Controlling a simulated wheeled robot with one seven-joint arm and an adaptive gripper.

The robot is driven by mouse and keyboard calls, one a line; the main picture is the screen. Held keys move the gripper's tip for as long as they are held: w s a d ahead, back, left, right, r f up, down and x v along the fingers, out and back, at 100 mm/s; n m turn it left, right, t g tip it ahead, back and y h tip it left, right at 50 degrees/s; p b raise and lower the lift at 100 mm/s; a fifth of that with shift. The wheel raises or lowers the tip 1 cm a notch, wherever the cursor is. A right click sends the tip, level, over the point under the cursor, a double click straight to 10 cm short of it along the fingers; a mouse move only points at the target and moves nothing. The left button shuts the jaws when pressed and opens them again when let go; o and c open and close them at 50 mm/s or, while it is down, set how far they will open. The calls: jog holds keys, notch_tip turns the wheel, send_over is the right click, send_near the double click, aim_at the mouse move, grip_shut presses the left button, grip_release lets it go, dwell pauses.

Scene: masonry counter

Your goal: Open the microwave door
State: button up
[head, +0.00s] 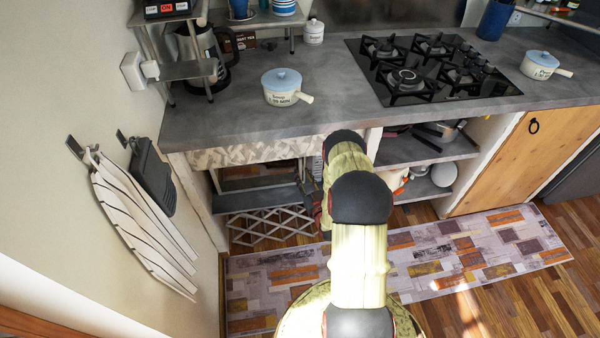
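A dark-framed unit that looks like the microwave (258,177) sits in the left bay under the counter, below a patterned strip. Its front is seen steeply from above, and its right side is partly hidden by my arm. I cannot tell how its door stands. My arm reaches forward and down to the right of this unit. My gripper (316,202) is mostly hidden behind my arm near the unit's right end. Its fingers cannot be made out, nor whether it touches the door.
The grey counter (340,110) holds white pots and a gas hob (430,68). Open shelves (420,150) with pans lie right of my arm. A cloth (140,225) hangs on the left wall. A lattice rack (270,226) is below the unit. A patchwork rug (480,250) covers clear floor.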

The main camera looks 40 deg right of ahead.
aim_at(300, 170)
jog(key=shift+b+x, duration=0.4)
jog(key=shift+x, duration=1.25)
jog(key=shift+c, duration=0.7)
grip_shut()
